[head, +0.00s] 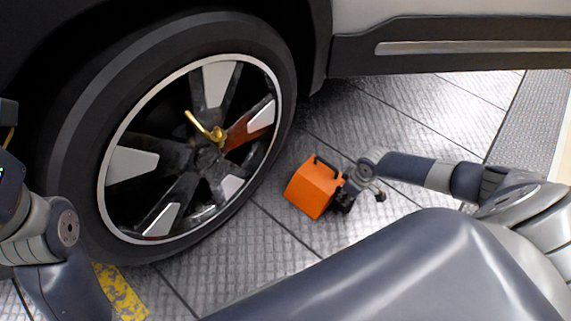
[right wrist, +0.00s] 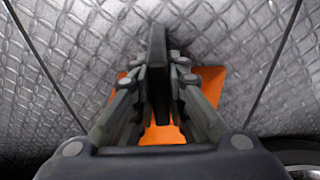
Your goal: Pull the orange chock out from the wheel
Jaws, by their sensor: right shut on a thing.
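The orange chock (head: 312,187) is on or just above the floor to the right of the wheel (head: 196,142), with a visible strip of floor between chock and tyre. It has a dark handle on its right side. My right gripper (head: 345,188) is shut on the chock's handle. In the right wrist view, the fingers of the right gripper (right wrist: 158,85) close on the dark handle bar, and the orange chock (right wrist: 208,84) shows behind them. My left arm shows at the left edge of the head view, but its gripper fingers are not visible.
A brass-coloured L-shaped tool (head: 205,127) sticks out at the wheel hub. The car's sill (head: 450,45) runs above the floor at the upper right. A yellow floor marking (head: 121,291) lies at the lower left. Patterned floor tiles (head: 430,110) are clear behind my right arm.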

